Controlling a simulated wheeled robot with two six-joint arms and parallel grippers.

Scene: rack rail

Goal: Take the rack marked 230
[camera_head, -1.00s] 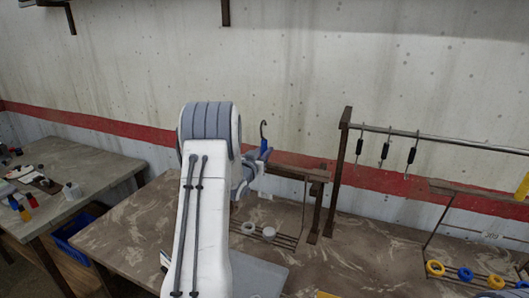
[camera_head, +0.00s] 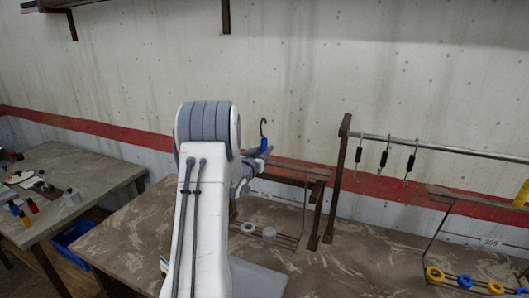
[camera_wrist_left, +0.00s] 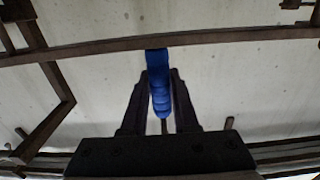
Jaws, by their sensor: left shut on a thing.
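My left gripper (camera_wrist_left: 160,105) is shut on a blue grip (camera_wrist_left: 158,80); in the head view my left arm hides most of the gripper. A dark hook (camera_head: 263,128) rises from the blue grip (camera_head: 264,146). A rack's brown top bar (camera_head: 300,171) runs right from the grip, and also crosses the left wrist view (camera_wrist_left: 240,36). Thin wires lead down to a lower wire shelf (camera_head: 285,241) with two pale rings (camera_head: 268,232). I cannot read a number on this rack. Another rack (camera_head: 440,240) at the right has a tag (camera_head: 490,243) that looks like 309. My right gripper is not in view.
A metal rail (camera_head: 440,148) on a brown post (camera_head: 338,175) carries several dark hooks (camera_head: 384,158). The brown marbled table (camera_head: 345,265) has free room in front. A second table (camera_head: 90,175) with small items stands left, a blue crate (camera_head: 72,232) beside it.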

